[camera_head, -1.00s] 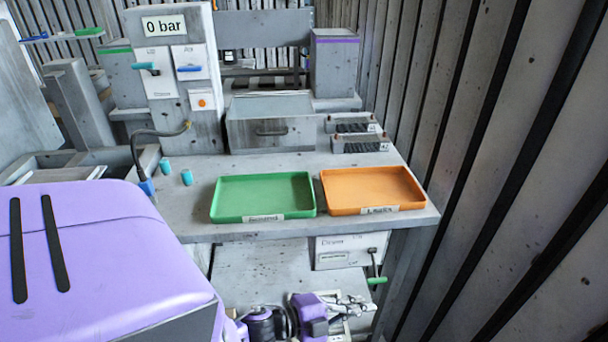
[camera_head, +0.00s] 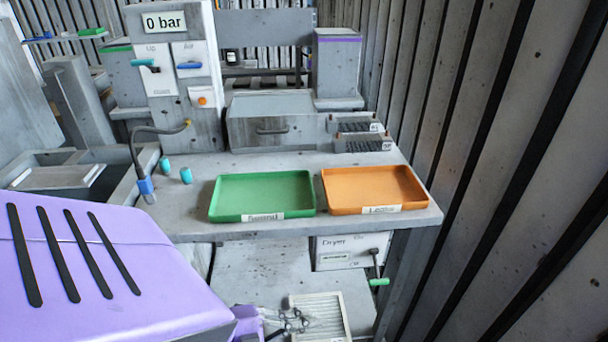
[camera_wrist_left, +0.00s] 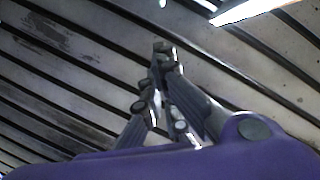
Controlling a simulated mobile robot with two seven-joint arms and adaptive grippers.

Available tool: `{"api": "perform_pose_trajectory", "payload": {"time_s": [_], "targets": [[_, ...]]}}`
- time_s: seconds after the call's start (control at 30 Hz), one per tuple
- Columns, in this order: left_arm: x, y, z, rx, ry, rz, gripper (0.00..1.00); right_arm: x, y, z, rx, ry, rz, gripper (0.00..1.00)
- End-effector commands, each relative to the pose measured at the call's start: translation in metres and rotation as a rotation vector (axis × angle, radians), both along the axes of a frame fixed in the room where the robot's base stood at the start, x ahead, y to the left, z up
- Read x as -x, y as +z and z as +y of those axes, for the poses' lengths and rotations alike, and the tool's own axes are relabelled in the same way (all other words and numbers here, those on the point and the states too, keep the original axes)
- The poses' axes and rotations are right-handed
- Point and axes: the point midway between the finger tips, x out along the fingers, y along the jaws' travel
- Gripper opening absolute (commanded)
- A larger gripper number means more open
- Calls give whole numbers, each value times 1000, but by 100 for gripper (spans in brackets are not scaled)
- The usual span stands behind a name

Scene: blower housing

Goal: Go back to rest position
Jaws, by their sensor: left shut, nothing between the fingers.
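My left gripper (camera_head: 300,318) shows small at the bottom of the head view, low in front of the bench and over a pale slatted panel. In the left wrist view its fingers (camera_wrist_left: 164,50) come together at the tips, shut and empty, against dark-striped grey boards. My right gripper is in neither view. The purple arm cover at the lower left of the head view hides part of the area in front of the bench.
A green tray (camera_head: 228,204) and an orange tray (camera_head: 340,202) sit on the grey bench (camera_head: 290,165). Two teal pegs (camera_head: 186,176) stand left of them. The pale slatted panel (camera_head: 325,322) lies below. A slatted wall (camera_head: 500,180) bounds the right.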

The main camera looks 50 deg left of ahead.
Motion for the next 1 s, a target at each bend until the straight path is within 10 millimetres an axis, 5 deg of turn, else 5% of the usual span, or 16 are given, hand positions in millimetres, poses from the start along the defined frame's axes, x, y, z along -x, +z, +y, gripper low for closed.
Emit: {"api": "perform_pose_trajectory", "payload": {"time_s": [0.43,0.57,0.67,0.83,1.0], "targets": [[-2,-5,6,-3,28,23,0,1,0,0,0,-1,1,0],[-5,-29,26,32,183,142,0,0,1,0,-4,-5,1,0],[22,-56,30,151,405,334,0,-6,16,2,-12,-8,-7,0],[103,-79,-23,434,722,690,0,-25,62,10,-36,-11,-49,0],[134,-62,-83,629,812,819,0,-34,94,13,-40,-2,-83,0]]}}
